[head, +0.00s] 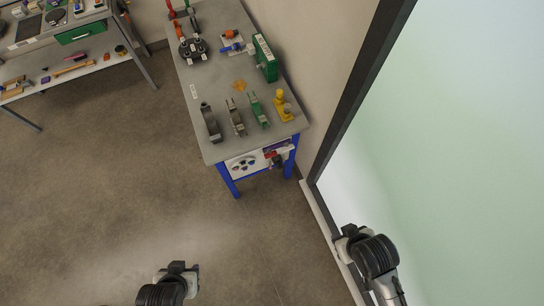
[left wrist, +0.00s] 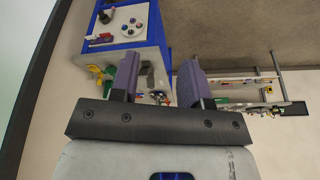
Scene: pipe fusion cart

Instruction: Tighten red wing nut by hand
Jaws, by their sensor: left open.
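The fusion cart (head: 210,85) has a grey top and blue legs and stands above the picture's middle in the head view. I cannot make out a red wing nut for certain; small red parts show at the cart's far end and on its front panel (head: 242,164). My left gripper (head: 180,268) is low in the head view, over the floor and well short of the cart. In the left wrist view its two purple-grey fingers (left wrist: 159,60) are apart with nothing between them. My right gripper (head: 347,236) is by the window frame, apart from the cart; its jaws are unclear.
Grey, green and yellow tools (head: 237,117) stand along the cart's near end, with a green box (head: 266,58) behind. A second bench (head: 72,35) is at upper left. The window (head: 450,150) and wall close off the right. The floor between is clear.

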